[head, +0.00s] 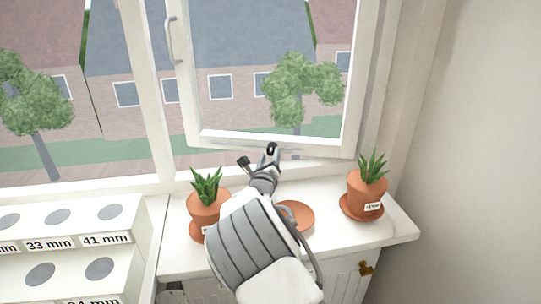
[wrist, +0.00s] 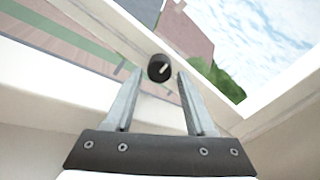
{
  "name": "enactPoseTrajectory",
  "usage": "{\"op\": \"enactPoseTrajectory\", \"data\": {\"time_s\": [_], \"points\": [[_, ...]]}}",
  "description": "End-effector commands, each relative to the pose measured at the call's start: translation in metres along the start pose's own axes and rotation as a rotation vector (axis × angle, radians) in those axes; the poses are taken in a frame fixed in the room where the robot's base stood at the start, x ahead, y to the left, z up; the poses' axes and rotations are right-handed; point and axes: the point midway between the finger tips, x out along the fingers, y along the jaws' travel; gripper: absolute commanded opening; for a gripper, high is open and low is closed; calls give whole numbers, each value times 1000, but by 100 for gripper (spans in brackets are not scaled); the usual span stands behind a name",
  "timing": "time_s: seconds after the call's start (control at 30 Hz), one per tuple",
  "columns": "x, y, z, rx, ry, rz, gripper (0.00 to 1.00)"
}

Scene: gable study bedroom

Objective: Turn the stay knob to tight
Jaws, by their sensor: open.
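The stay knob (wrist: 159,68) is a small round black knob with a white line on its face. In the wrist view it sits at the lower edge of the open window sash, between my fingertips. My gripper (wrist: 160,74) is open, with a gap showing on each side of the knob. I cannot tell how far the knob lies between the fingers in depth. In the head view my gripper (head: 271,152) reaches up to the bottom rail of the window sash (head: 270,143). The knob is hard to make out there. No tight or loose marking is readable.
A potted plant (head: 208,207) stands left of my arm and another potted plant (head: 367,187) stands to the right. An empty terracotta saucer (head: 297,215) lies beside my arm on the white ledge (head: 338,222). A rack with labelled holes (head: 70,226) is at the left.

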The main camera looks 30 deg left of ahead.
Motion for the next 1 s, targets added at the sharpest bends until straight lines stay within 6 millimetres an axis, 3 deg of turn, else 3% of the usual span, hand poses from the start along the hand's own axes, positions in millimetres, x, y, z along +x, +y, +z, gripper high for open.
{"op": "enactPoseTrajectory", "data": {"time_s": [0.3, 0.67, 0.93, 1.0], "points": [[23, 1, 0, 0, 0, 0, 56], [25, 0, 0, 0, 0, 0, 54], [25, 0, 0, 0, 0, 0, 5], [25, 0, 0, 0, 0, 0, 0]]}}
